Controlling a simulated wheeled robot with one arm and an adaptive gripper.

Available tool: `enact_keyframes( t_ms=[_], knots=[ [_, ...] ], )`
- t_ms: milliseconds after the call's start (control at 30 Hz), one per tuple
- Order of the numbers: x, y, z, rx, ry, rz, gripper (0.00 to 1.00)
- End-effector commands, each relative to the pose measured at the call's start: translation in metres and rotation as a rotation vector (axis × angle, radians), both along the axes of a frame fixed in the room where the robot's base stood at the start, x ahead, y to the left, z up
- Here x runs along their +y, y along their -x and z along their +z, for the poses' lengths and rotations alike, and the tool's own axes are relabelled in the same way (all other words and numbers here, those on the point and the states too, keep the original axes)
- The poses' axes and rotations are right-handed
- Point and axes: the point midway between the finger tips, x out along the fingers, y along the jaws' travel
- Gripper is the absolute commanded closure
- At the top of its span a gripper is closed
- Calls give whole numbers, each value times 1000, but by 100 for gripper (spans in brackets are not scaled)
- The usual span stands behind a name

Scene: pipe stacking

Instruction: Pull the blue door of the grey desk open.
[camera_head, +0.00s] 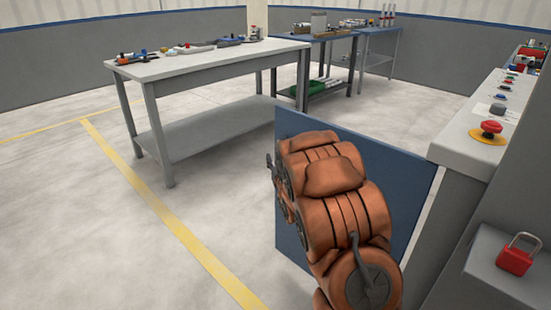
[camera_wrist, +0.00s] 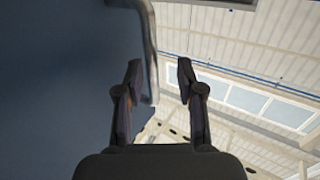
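The blue door (camera_head: 405,175) stands swung out from the grey desk (camera_head: 455,150) at the right of the head view. My orange arm covers much of the door there, and my fingertips cannot be made out clearly. In the wrist view the blue door (camera_wrist: 55,90) fills the left side. A pale metal strip (camera_wrist: 150,50), a handle or an edge, runs down its right side. My gripper (camera_wrist: 159,75) has its fingers apart, with the strip's lower end appearing between them, nearer the left finger. I cannot tell whether they touch.
A red emergency button (camera_head: 488,131) and small parts sit on the desk top. A red padlock (camera_head: 515,256) is at the lower right. A grey table (camera_head: 215,60) and a blue-topped table (camera_head: 315,37) stand behind. The floor at left, with yellow lines, is clear.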

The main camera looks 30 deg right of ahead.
Motion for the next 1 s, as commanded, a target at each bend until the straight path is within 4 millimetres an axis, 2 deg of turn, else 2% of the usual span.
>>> enact_keyframes(
  t_ms=[300, 500, 1000],
  knots=[
    [9, 37, 1, -1, 0, 0, 62],
    [14, 55, 0, 2, -1, -1, 62],
    [15, 58, 1, -1, -1, 0, 62]
  ],
)
